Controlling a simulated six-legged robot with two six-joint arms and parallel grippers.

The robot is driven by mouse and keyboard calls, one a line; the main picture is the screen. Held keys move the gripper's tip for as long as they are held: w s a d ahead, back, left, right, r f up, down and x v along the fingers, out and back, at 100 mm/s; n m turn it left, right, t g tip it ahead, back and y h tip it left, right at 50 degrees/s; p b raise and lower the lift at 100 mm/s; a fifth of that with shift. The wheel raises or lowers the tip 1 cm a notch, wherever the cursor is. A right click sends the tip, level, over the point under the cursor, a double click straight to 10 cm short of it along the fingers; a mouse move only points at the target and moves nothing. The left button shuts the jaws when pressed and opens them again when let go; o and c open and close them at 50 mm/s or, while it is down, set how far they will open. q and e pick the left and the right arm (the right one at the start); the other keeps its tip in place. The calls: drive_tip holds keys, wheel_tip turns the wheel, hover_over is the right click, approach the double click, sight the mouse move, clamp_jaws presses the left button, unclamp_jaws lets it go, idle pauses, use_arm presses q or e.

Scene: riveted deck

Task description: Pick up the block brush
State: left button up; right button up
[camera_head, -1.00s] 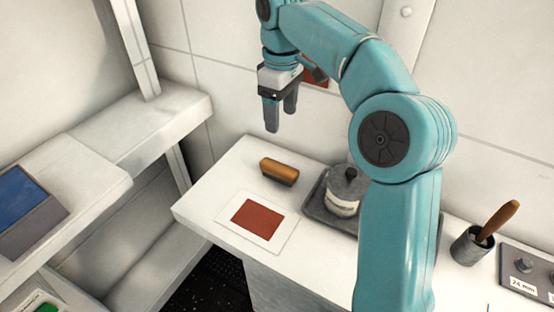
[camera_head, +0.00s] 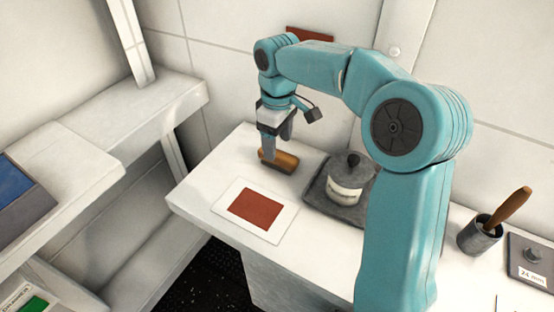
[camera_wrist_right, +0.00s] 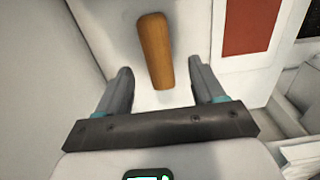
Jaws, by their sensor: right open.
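The block brush (camera_head: 280,161) has an orange-brown wooden top and a dark underside. It lies on the white counter (camera_head: 190,199), behind a white card with a red rectangle. My right gripper (camera_head: 275,150) points down at the brush and overlaps it in the head view. In the right wrist view the brush (camera_wrist_right: 156,52) lies lengthwise ahead of the open fingers of my right gripper (camera_wrist_right: 160,82), its near end reaching between them. The fingers stand apart from it on both sides. My left gripper is in neither view.
The red-and-white card (camera_head: 256,210) lies in front of the brush. A grey tray (camera_head: 322,205) with a lidded jar (camera_head: 346,178) stands to its right. Further right are a dark cup (camera_head: 479,236) with a wooden-handled tool and a labelled plate (camera_head: 532,258). White shelves (camera_head: 60,160) stand at left.

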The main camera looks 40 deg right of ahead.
sight(278, 153)
wheel_tip(278, 153, down, 2)
drive_tip(key=shift+s+d+f, duration=0.1)
drive_tip(key=shift+s+f, duration=0.05)
drive_tip(key=shift+f, duration=0.1)
drive_tip(key=shift+w+f, duration=0.2)
drive_tip(key=shift+f, duration=0.2)
drive_tip(key=shift+s+r, duration=0.1)
drive_tip(key=shift+s, duration=0.05)
drive_tip(key=c, duration=1.2)
wheel_tip(278, 153, up, 20)
drive_tip(key=p, duration=0.4)
drive_tip(key=shift+p, duration=0.4)
